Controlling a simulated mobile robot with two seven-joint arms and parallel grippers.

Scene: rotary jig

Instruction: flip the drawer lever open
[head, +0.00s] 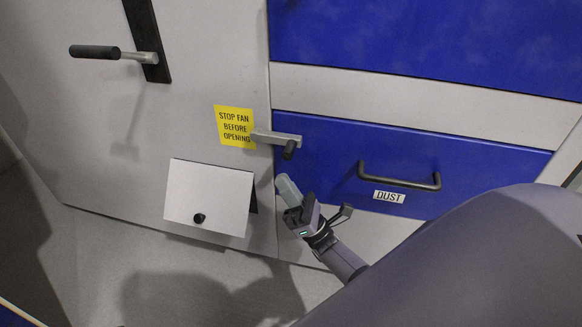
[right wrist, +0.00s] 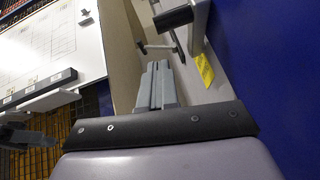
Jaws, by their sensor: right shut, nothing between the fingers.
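The drawer lever (head: 278,138) is a short pale grey bar with a black knob. It lies roughly level across the left edge of the blue drawer (head: 330,155), over the seam with the grey panel. My right gripper (head: 287,188) is shut and empty, below the knob in the head view and apart from it. In the right wrist view the closed fingers (right wrist: 156,85) point away from the camera, and the lever (right wrist: 198,28) with its dark knob stands above and to the right of them.
The drawer has a dark bar handle (head: 400,180) and a DUST label (head: 389,196). A yellow warning sign (head: 234,126) is left of the lever. A white flap (head: 208,197) with a black knob sits lower left. A larger black-gripped lever (head: 110,54) is upper left.

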